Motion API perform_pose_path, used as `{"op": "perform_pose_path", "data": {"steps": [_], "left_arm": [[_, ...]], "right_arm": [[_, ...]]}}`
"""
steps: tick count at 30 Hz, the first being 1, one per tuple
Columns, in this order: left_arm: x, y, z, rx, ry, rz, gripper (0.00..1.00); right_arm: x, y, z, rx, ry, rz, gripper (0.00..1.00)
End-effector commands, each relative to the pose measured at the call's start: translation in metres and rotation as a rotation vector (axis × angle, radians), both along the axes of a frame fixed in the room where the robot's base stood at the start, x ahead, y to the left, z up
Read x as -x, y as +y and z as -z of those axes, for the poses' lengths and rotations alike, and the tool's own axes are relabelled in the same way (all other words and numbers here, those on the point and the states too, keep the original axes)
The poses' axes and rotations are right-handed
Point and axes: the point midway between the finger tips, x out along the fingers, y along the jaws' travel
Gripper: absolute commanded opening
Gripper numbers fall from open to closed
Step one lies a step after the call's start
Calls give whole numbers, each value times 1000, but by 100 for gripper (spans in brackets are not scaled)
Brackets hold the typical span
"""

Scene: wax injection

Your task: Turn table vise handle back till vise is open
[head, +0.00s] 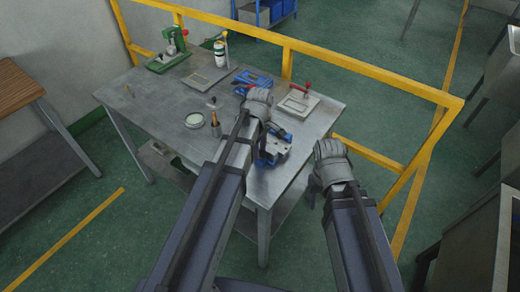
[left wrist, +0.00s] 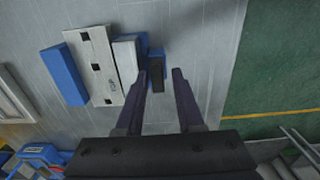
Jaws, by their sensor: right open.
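The blue table vise (head: 273,149) sits near the front right edge of the metal table, partly covered by my left arm. In the left wrist view, the vise (left wrist: 64,76) shows blue parts, a pale plate with dark holes and a pale block close beside it. A dark piece (left wrist: 157,84), apparently its handle, lies between my left fingers in the picture; contact cannot be told. My left gripper (left wrist: 161,73) is open with its fingers apart. In the head view, its fingers are hidden behind the wrist. My right gripper (head: 314,184) is open and empty, right of the table.
On the table (head: 125,92) are a green press (head: 170,54), a white bottle (head: 220,52), a round dish (head: 195,120), a small dark-and-copper cylinder (head: 215,125) and pale plates (head: 297,103). Yellow railing (head: 370,68) runs behind and right of the table.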

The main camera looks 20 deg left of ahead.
Motion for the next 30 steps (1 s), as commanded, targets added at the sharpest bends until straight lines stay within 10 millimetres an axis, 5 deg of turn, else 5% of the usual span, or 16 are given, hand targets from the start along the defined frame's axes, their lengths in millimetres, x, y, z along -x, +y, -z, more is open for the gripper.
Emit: {"op": "perform_pose_path", "data": {"steps": [17,30], "left_arm": [[-5,-1,0,2,-10,38,50],[-4,-3,0,7,-10,527,50]], "right_arm": [[0,0,0,0,0,0,50],[0,0,0,0,0,0,50]]}}
